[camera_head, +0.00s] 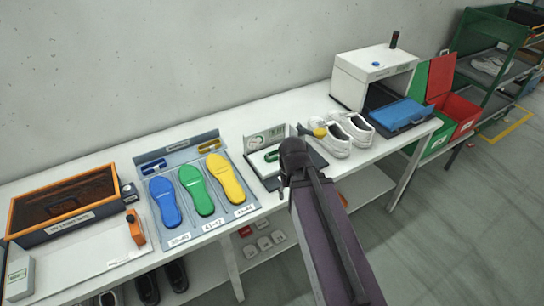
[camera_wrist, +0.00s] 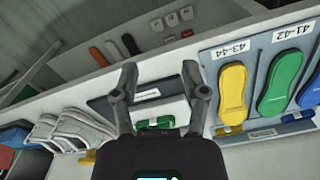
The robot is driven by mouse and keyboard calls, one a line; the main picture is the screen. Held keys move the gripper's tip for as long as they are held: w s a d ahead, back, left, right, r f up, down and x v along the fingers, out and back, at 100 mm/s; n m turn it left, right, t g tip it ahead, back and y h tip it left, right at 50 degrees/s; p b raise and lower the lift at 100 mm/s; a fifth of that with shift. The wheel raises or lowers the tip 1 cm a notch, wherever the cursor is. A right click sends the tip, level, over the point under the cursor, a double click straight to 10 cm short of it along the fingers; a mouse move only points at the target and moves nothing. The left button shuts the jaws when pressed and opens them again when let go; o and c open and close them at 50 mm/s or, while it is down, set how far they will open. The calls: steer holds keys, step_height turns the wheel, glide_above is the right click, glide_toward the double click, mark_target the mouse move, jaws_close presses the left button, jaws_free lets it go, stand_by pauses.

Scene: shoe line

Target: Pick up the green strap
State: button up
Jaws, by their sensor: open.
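The green strap (camera_head: 272,155) lies on a small white block in a dark-based station on the white table in the head view. In the wrist view the green strap (camera_wrist: 155,123) shows between my two fingers, lower in the picture than their tips. My gripper (camera_wrist: 161,84) is open, with its fingers spread and nothing held. In the head view my gripper (camera_head: 293,150) is just right of the strap, partly covering the station. How far it is above the strap I cannot tell.
Left of the station, a grey board (camera_head: 245,209) holds blue, green and yellow insoles, with blue and yellow straps behind. White shoes (camera_head: 343,132) stand close on the right. Further right are a white machine (camera_head: 372,68) and a blue tray (camera_head: 400,113). An orange-rimmed box (camera_head: 70,222) stands far left.

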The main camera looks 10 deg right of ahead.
steer(key=shift+a, duration=0.2)
steer(key=o, duration=0.4)
steer(key=shift+o, duration=1)
steer(key=shift+w+a+f, duration=0.1)
steer(key=w+a+f+n+h+b, duration=0.2)
steer(key=w+n+h+b, duration=0.1)
steer(key=w+n+b, duration=0.2)
steer(key=w+a+f+n+t+h+b, duration=0.1)
steer(key=w+f+n+h+b, duration=0.2)
steer(key=w+n, duration=0.3)
steer(key=w+a+f+n+t+h+b, duration=0.1)
steer(key=w+a+f+n+h+b, duration=0.1)
steer(key=w+n+b, duration=0.3)
steer(key=shift+w+a+f+n+h+b, duration=0.2)
steer(key=shift+w+h+b, duration=0.25)
steer(key=shift+w, duration=0.65)
steer(key=shift+w+a+f+n+h+b, duration=0.15)
steer(key=shift+w+h+b, duration=0.25)
steer(key=shift+w, duration=0.65)
steer(key=w+a+r+n+t+h+b, duration=0.1)
steer(key=w+a+n+t+h+b, duration=0.1)
steer(key=w+a+n, duration=0.3)
steer(key=shift+a+r+h+b, duration=0.25)
steer(key=shift+a+h+b, duration=0.05)
steer(key=shift+h+b, duration=0.3)
